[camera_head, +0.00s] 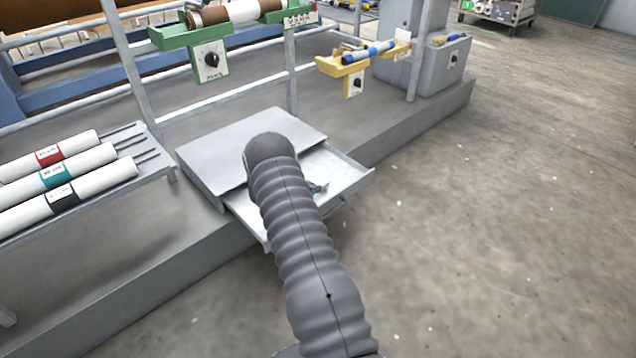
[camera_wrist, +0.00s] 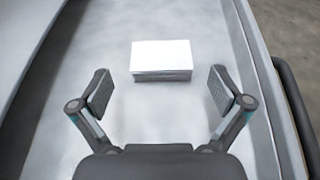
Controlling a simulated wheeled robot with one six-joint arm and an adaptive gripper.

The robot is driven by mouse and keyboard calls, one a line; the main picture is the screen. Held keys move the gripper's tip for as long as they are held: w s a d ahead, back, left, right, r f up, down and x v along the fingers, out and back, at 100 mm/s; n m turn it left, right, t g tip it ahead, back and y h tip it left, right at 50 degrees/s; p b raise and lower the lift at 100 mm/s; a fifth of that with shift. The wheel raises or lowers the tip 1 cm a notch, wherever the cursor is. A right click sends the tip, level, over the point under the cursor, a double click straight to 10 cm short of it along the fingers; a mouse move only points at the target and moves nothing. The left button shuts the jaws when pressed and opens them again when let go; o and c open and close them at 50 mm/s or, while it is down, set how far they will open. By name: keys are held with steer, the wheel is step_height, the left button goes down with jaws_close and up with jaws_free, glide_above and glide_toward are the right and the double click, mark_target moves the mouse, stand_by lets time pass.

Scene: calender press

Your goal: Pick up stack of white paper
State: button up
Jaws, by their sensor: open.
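The stack of white paper (camera_wrist: 161,57) lies on the floor of a light grey metal drawer, in the upper middle of the wrist view. My gripper (camera_wrist: 160,90) is open and empty. Its two fingers stand to the left and right, with the stack between and a little ahead of them. In the head view the drawer (camera_head: 347,172) is pulled out below a grey sloped cabinet top (camera_head: 222,143). My arm covers much of the drawer there and hides the stack. Only a small part of my gripper (camera_head: 318,188) shows beside the arm.
The drawer's raised side wall (camera_wrist: 243,60) runs along the right of the gripper. White rolls (camera_head: 75,175) lie on a rack at left. A green bracket (camera_head: 205,55) and a yellow bracket (camera_head: 345,66) hang on the railing behind. The concrete floor (camera_head: 500,220) at right is clear.

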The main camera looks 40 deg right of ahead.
mark_target(317, 179)
steer(key=shift+x, duration=2.8)
steer(key=shift+s, duration=0.1)
steer(key=c, duration=0.9)
